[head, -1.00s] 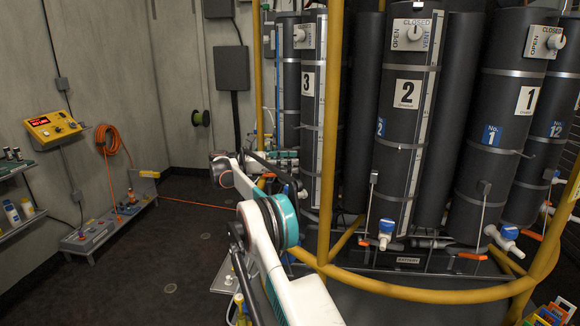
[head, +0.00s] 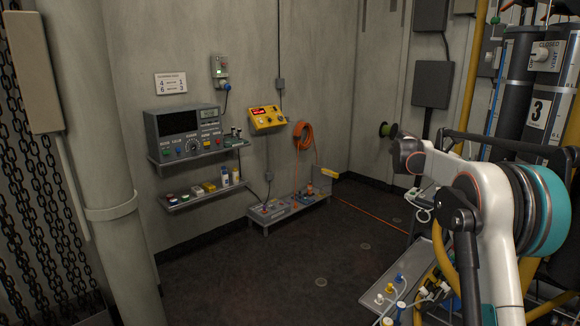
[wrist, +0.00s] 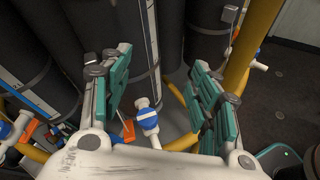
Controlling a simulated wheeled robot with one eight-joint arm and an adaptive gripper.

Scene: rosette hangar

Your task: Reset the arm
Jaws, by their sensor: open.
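My gripper (wrist: 160,75) shows in the wrist view. Its two teal-padded fingers stand wide apart, with nothing held between them. Beyond and between the fingers are dark cylinders and a blue-and-white valve (wrist: 148,122); I see no contact with them. In the head view my white arm with its teal joint is at the right, bent, beside the tank frame. My gripper cannot be made out in that view.
A grey trolley shelf (head: 352,286) with small valves lies left of my arm. Wall shelves hold an instrument (head: 184,132). The floor (head: 270,275) at centre is clear.

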